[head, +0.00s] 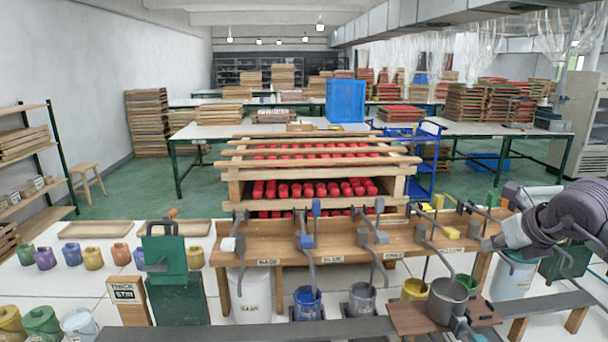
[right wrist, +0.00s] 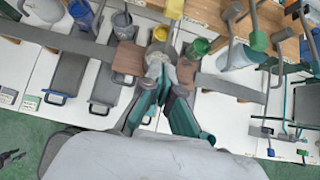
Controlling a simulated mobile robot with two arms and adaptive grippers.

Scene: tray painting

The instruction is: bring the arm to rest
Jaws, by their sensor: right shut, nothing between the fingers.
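My right arm comes in from the right edge of the head view, above the right end of the wooden dispensing bench (head: 400,240). In the right wrist view my right gripper (right wrist: 163,80) points away from the camera, with its dark green fingers brought together and nothing held between them. Beyond the fingertips in that view are a brown board (right wrist: 128,58) and a grey pot. The grey pot (head: 447,300) stands on the brown board (head: 415,318) in the head view. I see no left gripper.
Paint buckets, including a blue one (head: 307,303) and a yellow one (head: 414,289), stand under the bench's levers. A dark green stand (head: 178,300) and small paint jars (head: 93,258) are at the left. Behind the bench is a wooden rack (head: 235,190) of red items.

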